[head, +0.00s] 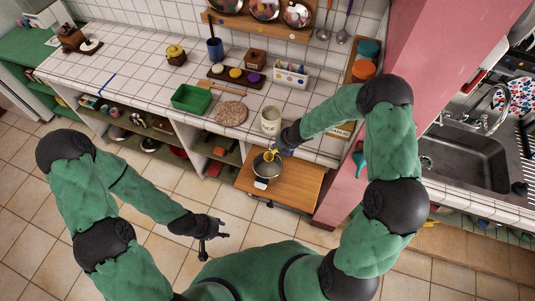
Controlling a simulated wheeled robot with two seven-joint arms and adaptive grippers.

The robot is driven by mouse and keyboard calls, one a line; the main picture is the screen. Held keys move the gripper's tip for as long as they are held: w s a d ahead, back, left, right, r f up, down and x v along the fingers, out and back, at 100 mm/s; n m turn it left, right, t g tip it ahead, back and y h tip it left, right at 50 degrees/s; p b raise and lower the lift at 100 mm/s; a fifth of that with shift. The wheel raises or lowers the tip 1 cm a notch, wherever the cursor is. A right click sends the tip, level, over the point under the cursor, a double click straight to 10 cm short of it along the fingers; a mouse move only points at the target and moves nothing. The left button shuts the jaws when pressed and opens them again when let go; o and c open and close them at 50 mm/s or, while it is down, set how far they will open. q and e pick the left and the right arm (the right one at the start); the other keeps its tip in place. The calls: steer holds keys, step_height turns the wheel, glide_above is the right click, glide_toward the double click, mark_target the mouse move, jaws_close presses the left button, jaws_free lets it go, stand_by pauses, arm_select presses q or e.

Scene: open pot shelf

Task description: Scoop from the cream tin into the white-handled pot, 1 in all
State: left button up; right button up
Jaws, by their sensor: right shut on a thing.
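The cream tin (270,121) stands upright on the white tiled counter, near its front edge. The pot (267,170) is dark inside with a metal rim, and its white handle (261,184) points toward me. It stands on a wooden board below the counter front. My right gripper (280,149) is shut on a yellow scoop (270,157), with the scoop over the pot's opening. I cannot tell whether the scoop holds anything. My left gripper (213,240) is open and empty over the floor, left of the board and nearer me.
The wooden board (300,190) has bare room right of the pot. A round cork mat (231,113) and a green tray (191,98) lie left of the tin. A white spotted box (291,75) stands behind it. A pink wall (400,50) rises to the right.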

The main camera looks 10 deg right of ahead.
steer(key=shift+r+g+h+p, duration=0.25)
steer(key=shift+g+p, duration=0.25)
steer(key=shift+p, duration=2.5)
steer(key=shift+r+g+h+p, duration=0.1)
steer(key=shift+g+h+p, duration=0.3)
steer(key=shift+p, duration=2.6)
steer(key=shift+g+p, duration=0.4)
steer(key=shift+p, duration=0.1)
steer(key=shift+g+h+p, duration=0.25)
steer(key=shift+g+p, duration=0.05)
steer(key=shift+p, duration=0.2)
steer(key=shift+w, duration=0.1)
steer(key=shift+g+h, duration=0.4)
steer(key=shift+g, duration=0.2)
steer(key=shift+r, duration=0.1)
steer(key=shift+b, duration=0.3)
